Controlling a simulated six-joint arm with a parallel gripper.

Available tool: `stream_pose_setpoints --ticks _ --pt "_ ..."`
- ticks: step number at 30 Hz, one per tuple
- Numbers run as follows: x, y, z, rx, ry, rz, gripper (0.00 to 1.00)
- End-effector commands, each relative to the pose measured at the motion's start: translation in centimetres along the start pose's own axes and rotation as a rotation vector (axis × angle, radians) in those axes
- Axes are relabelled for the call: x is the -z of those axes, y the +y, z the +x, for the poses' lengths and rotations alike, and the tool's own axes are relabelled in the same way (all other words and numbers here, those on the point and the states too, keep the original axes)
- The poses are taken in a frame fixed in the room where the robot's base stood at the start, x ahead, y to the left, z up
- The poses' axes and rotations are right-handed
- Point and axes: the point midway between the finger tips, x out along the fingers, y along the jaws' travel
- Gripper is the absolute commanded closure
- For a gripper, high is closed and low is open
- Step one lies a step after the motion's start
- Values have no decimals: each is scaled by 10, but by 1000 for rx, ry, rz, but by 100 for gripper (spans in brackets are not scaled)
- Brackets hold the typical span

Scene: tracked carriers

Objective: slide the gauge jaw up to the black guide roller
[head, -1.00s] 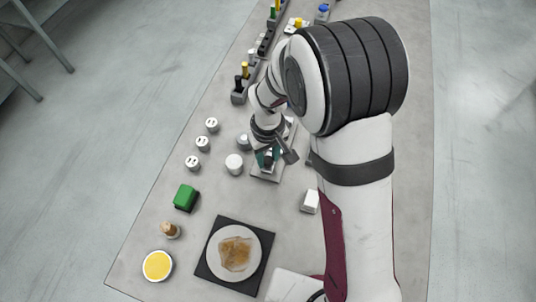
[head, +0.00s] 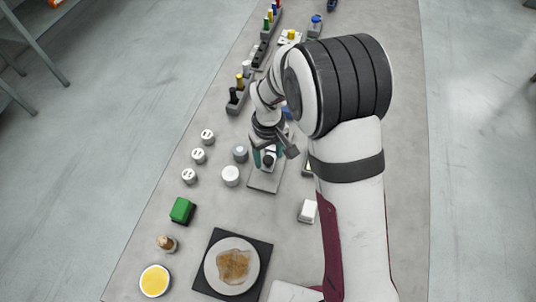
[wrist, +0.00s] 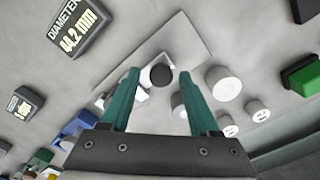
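The black guide roller (wrist: 161,75) is a dark round shape on a pale grey plate (wrist: 180,38). In the wrist view it appears between the fingertips of my gripper (wrist: 159,76). My two teal fingers are spread apart, with no object visibly clamped. A white piece (wrist: 129,98), perhaps the gauge jaw, shows beside and partly behind the left finger; I cannot tell whether they touch. In the head view my gripper (head: 264,158) is low over the plate (head: 262,184), and my wrist hides part of it. A display (wrist: 77,27) reads "DIAMETER 44.2 mm".
A white cylinder (head: 231,176) and a grey one (head: 240,153) stand close left of the plate. Several white sockets (head: 199,156) lie farther left. A green block (head: 182,210), a plate of food (head: 250,281) and a yellow dish (head: 155,281) are nearer. A white block (head: 307,211) is at right.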

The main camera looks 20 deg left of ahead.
Motion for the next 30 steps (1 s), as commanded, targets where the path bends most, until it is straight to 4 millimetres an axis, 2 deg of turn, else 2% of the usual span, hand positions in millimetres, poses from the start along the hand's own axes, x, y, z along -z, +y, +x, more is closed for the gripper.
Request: stream_pose_setpoints --ticks 8,11,14,21,24,27,30 --pt "0 -1 0 1 -1 0 34" --pt "0 0 -7 0 1 0 34" --pt "1 0 -28 0 5 2 34" --pt "1 0 -106 -1 6 0 34" --pt "1 0 -131 -1 4 0 34" --pt "0 0 -148 0 2 0 34" --pt "0 0 -156 1 0 1 34"
